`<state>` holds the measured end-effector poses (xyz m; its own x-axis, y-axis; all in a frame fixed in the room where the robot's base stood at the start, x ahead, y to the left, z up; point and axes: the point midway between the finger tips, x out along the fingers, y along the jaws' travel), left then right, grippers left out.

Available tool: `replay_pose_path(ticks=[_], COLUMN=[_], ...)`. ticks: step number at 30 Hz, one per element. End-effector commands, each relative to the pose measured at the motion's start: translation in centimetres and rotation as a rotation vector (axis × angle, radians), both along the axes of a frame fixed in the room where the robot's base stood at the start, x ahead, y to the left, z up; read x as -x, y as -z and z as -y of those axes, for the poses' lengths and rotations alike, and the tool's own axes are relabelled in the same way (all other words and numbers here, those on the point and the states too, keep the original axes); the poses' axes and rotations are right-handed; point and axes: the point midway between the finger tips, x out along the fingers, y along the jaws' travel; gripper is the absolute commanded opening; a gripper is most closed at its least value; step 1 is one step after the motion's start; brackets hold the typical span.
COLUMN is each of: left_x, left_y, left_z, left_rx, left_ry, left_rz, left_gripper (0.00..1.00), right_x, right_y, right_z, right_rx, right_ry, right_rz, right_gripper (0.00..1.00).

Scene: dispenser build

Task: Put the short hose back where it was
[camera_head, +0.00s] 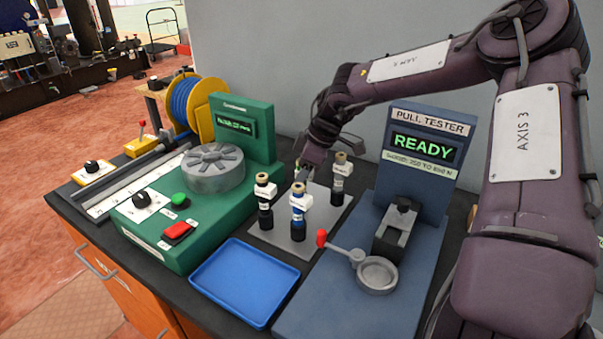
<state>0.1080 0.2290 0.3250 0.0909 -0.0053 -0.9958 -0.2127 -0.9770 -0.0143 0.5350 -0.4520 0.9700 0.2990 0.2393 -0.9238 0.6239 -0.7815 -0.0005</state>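Three upright hose-like pieces with brass-coloured tops and white tags stand on a grey plate (270,238): a black one at left (265,215), a blue one in the middle (298,218) and a dark one at back right (338,192). I cannot tell which of them is the short hose. My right gripper (307,177) points down behind the blue piece, left of the back right one. Its fingertips are small and partly hidden, so its opening and any hold are unclear. My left gripper is out of view.
An empty blue tray (245,282) lies at the front. The grey-blue pull tester (418,150), showing READY, stands at right with a red-knobbed lever (322,238). A green machine (205,222) with a round grey head stands at left, a blue hose reel (185,105) behind it.

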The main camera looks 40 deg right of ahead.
Motion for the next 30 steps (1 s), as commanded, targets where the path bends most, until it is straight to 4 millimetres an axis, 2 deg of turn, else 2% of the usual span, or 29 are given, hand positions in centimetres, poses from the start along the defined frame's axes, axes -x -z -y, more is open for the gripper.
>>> replay_pose_path(ticks=[8,11,21,25,30], left_x=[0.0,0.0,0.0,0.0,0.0], left_y=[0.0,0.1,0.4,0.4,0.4], left_z=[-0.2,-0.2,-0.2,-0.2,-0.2], left_rx=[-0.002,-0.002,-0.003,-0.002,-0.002], left_ry=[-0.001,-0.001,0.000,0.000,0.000], left_rz=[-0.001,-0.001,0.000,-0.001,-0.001], left_gripper=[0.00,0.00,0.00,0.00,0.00], right_x=[0.1,0.5,2.7,3.2,3.6], right_y=[-0.8,-2.2,-8.7,-10.2,-11.1], right_z=[0.1,0.5,2.2,2.6,2.9], right_rx=[0.000,0.001,0.002,0.001,0.000], right_ry=[0.000,-0.001,0.002,0.000,-0.001], right_rz=[0.004,0.007,0.005,0.002,0.002], right_gripper=[0.47,0.47,0.47,0.47,0.47])
